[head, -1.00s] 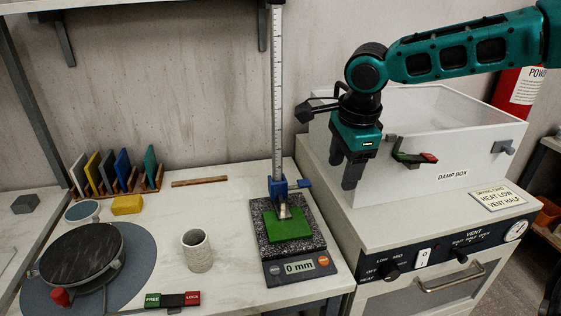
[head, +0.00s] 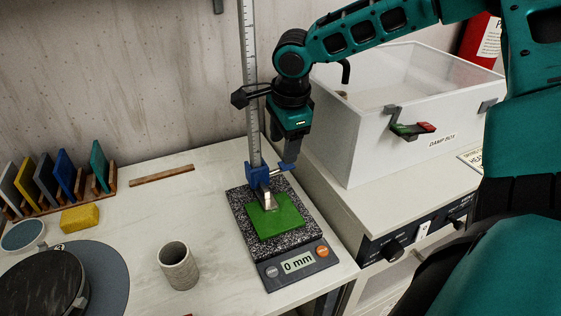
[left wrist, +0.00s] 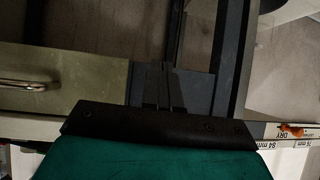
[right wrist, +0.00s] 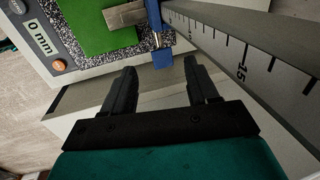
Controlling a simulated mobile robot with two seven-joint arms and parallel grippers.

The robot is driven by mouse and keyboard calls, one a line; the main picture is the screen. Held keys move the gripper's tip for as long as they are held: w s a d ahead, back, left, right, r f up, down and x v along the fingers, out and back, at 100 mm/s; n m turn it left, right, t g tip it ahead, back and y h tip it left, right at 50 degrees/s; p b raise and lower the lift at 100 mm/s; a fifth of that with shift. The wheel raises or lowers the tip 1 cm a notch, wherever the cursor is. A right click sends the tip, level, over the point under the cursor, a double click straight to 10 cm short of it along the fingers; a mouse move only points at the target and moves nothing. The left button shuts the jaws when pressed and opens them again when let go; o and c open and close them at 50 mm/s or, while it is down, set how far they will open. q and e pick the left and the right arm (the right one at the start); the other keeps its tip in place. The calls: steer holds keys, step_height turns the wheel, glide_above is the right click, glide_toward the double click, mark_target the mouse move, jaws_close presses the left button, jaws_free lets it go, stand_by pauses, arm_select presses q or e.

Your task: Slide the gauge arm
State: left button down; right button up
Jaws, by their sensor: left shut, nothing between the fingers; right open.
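The height gauge has a scaled column (head: 250,80) and a blue gauge arm (head: 257,174) with a blue side handle (head: 287,167). The arm's metal foot (head: 266,199) rests at the green slab (head: 279,222) on a speckled plate. The display (head: 299,262) reads 0 mm. My right gripper (head: 283,148) is open, pointing down just right of the column, by the handle. In the right wrist view the blue handle (right wrist: 162,58) shows between the open fingertips, not gripped. My left gripper (left wrist: 166,80) is shut and empty, in the left wrist view only, away from the gauge.
The white damp box (head: 370,145) stands right of the gauge on a cabinet with knobs. A speckled cup (head: 178,267), a turntable (head: 40,285), a yellow block (head: 80,219) and a rack of coloured tiles (head: 63,175) are to the left. The table between cup and gauge is clear.

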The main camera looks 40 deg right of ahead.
mark_target(281, 166)
steer(key=f, duration=0.3)
steer(key=w+f, duration=0.1)
steer(key=f, duration=0.2)
steer(key=shift+w+d+f, duration=0.15)
steer(key=shift+d+f, duration=0.05)
steer(key=shift+c, duration=0.2)
jaws_close()
